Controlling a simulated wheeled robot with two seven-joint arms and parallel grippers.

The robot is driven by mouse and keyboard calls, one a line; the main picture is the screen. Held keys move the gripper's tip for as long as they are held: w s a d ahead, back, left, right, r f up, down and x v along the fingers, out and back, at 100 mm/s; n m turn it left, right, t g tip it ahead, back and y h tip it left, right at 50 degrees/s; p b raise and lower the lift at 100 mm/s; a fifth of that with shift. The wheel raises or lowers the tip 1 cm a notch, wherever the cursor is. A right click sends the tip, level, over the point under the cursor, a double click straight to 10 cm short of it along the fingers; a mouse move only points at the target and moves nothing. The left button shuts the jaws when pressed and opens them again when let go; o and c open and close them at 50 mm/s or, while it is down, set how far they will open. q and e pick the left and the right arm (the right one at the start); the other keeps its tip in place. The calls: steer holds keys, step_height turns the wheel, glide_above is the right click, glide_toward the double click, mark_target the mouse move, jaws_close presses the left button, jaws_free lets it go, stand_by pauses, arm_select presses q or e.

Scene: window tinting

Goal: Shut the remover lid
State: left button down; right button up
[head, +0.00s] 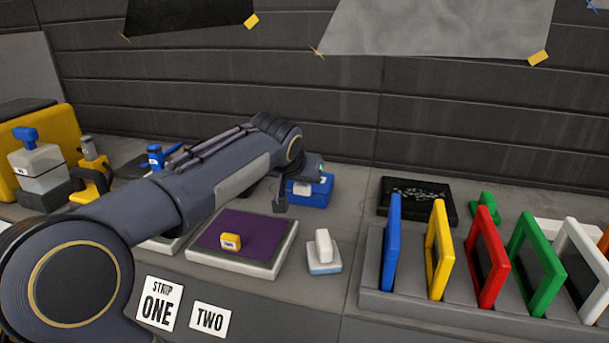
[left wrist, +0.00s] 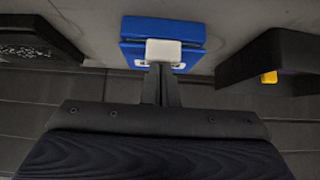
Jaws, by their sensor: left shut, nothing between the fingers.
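The remover appears to be the blue box (head: 310,190) at the back of the bench, partly hidden behind the end of my left arm. In the left wrist view the blue box (left wrist: 163,30) shows at the top centre, with a white tab (left wrist: 163,50) on its near side. I cannot tell how far its lid stands open. My left gripper (left wrist: 160,72) is shut and empty, its fingertips right at the white tab; whether they touch it is unclear. In the head view the arm's end mostly hides the fingers. My right gripper is in neither view.
A purple-topped pad (head: 243,235) with a yellow block (head: 231,241) lies in front of the arm. A white block (head: 323,246) stands beside it. A rack (head: 440,310) of coloured frames fills the right. A black tray (head: 416,200) lies right of the box.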

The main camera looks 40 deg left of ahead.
arm_select(q)
steer(key=shift+s+d+f+t+b, duration=0.1)
steer(key=shift+s+f+t+b, duration=0.05)
steer(key=shift+f+t+b, duration=0.2)
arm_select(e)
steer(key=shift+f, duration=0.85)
arm_select(q)
steer(key=shift+r, duration=0.15)
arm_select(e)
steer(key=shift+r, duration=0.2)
arm_select(q)
steer(key=s+d+r+p, duration=0.3)
steer(key=s+r+p, duration=0.3)
steer(key=r, duration=0.6)
steer(key=shift+d+r, duration=0.2)
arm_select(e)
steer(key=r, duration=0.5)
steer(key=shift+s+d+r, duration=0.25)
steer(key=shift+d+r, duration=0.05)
arm_select(q)
steer(key=shift+s+d, duration=0.1)
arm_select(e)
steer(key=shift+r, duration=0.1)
